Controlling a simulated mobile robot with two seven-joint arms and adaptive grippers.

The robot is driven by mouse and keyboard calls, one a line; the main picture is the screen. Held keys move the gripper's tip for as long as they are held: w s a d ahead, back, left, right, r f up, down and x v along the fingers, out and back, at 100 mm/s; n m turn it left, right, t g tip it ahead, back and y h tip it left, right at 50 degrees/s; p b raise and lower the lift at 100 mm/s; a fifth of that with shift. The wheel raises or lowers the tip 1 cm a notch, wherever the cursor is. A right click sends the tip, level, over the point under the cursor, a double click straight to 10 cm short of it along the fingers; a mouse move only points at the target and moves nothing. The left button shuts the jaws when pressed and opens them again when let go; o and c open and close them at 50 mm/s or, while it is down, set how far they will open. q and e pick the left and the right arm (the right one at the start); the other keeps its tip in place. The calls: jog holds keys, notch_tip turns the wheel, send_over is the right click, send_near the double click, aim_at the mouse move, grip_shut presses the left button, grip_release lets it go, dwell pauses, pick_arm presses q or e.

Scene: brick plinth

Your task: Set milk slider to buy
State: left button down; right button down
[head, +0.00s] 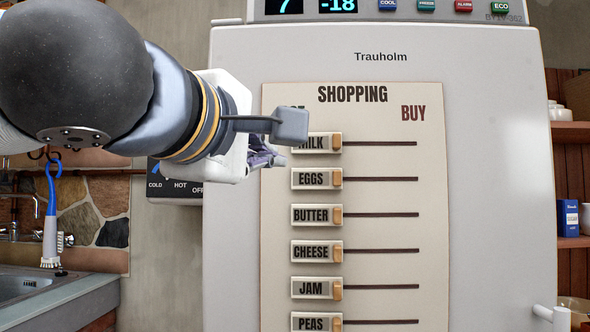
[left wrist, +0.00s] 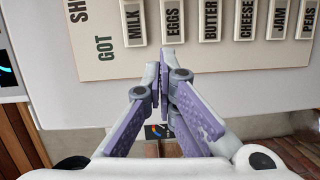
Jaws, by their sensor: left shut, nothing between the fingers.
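The milk slider (head: 330,142) is a pale label block with an orange tab, at the left end of its dark slot in the head view. The word BUY (head: 413,113) is printed at the upper right of the shopping board (head: 425,190). My left gripper (head: 277,158) is shut and empty just left of the milk slider; my arm partly covers that area. In the left wrist view the milk slider (left wrist: 134,26) is beyond my shut fingertips (left wrist: 163,75), apart from them in the picture. The GOT word is mostly hidden in the head view. My right gripper is not in view.
Below milk are the eggs (head: 316,179), butter (head: 317,215), cheese (head: 317,251), jam (head: 317,288) and peas (head: 317,322) sliders, all at the left. The board is on a white fridge door (head: 500,180). The milk slot (head: 385,143) is clear to the right.

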aim_at(316, 138)
pick_arm(q)
jog(key=shift+n+t, duration=0.3)
jog(key=s+r, duration=0.1)
jog(key=r, duration=0.1)
jog(key=s+r, duration=0.1)
jog(key=shift+s+a+r, duration=0.2)
jog(key=shift+a+r, duration=0.15)
jog(key=shift+a, duration=0.05)
jog(key=w+d, duration=0.2)
jog(key=w, duration=0.1)
jog(key=w+d, duration=0.2)
jog(key=w, duration=0.1)
jog(key=w+d, duration=0.1)
jog(key=w, duration=0.2)
jog(key=shift+w+d, duration=0.35)
jog(key=shift+d, duration=0.35)
